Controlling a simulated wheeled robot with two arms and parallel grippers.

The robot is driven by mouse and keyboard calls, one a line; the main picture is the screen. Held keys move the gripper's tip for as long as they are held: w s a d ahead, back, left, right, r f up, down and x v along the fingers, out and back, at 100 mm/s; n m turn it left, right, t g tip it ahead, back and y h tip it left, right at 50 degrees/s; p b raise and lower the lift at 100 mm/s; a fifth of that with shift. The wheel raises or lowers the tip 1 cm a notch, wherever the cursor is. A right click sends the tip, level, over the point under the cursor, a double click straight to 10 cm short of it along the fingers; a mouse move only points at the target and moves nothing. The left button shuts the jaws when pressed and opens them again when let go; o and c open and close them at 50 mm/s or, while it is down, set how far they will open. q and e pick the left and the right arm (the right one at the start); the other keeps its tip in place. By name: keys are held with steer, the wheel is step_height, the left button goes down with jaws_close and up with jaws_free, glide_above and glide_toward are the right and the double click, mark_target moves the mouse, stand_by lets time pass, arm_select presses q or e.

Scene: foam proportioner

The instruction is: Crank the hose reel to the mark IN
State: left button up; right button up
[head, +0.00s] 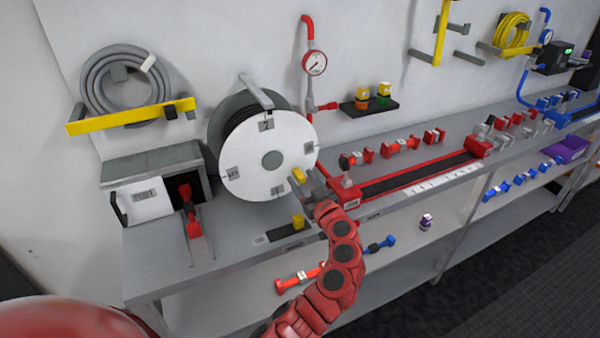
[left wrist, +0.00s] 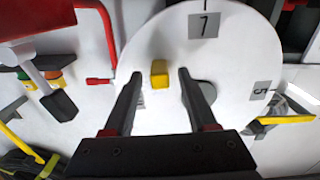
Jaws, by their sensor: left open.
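The hose reel (head: 255,165) is a large white disc with a grey hub on the back wall over the bench, with small grey labels around its face. I cannot make out which one reads IN. A yellow crank knob (head: 299,175) sits near the disc's right lower rim. My left gripper (head: 306,184) is at this knob, its jaws open. In the left wrist view the knob (left wrist: 160,75) appears between the two spread fingers (left wrist: 158,80), with visible gaps on both sides. The disc (left wrist: 225,95) fills the background. My right gripper is not in view.
A grey bracket (head: 256,92) reaches over the reel's top. A red pipe with a gauge (head: 314,63) stands right of it. A red-ended tray (head: 415,178) lies on the bench to the right. A grey box (head: 150,160) and coiled hose (head: 88,85) are at left.

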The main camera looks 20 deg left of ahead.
arm_select(q)
steer(key=shift+x, duration=0.9)
jaws_close()
stand_by(0.9)
